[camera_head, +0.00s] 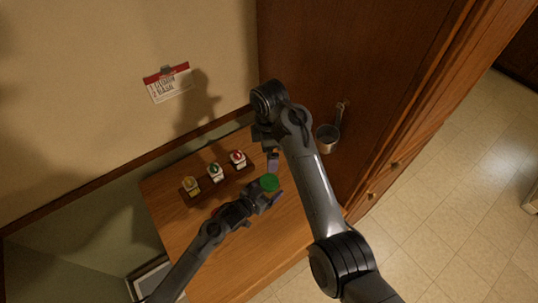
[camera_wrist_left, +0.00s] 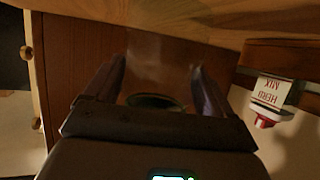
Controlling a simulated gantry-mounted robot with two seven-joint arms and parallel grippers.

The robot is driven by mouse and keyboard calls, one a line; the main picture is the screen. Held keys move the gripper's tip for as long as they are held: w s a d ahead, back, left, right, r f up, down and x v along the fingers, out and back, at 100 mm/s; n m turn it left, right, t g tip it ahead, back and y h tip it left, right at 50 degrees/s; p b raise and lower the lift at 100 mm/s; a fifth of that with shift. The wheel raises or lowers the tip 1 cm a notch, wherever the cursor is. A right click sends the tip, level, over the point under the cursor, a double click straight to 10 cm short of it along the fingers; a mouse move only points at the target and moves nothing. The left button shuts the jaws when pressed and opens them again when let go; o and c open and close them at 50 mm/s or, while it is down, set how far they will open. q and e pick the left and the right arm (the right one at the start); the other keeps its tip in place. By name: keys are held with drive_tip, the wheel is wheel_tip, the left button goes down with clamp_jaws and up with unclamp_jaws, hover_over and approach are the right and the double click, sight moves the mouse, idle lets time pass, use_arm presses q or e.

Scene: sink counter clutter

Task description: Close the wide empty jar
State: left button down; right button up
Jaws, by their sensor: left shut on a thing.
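A round green lid (camera_head: 269,182) shows at the fingers of my left gripper (camera_head: 272,192), over the right part of the wooden counter. In the left wrist view, a dark greenish oval rim (camera_wrist_left: 155,101) sits between the two fingers of my left gripper (camera_wrist_left: 160,85), which is shut on it. A faint see-through shape seems to lie beyond the rim; whether this is the jar's glass is unclear. My right gripper (camera_head: 273,160) hangs just behind the green lid, partly hidden by its own arm; its jaw opening cannot be made out. No separate open jar is clearly visible.
A dark rack (camera_head: 190,196) on the counter (camera_head: 215,237) holds small jars with yellow, green and red lids. The red-lidded herb mix jar (camera_wrist_left: 268,95) shows in the left wrist view. A metal cup (camera_head: 327,139) hangs on the wooden cabinet (camera_head: 370,90). The front counter is clear.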

use_arm(q)
drive_tip(key=shift+s+f, duration=0.1)
drive_tip(key=shift+f, duration=0.05)
unclamp_jaws()
drive_tip(key=v, duration=1.1)
idle(0.4)
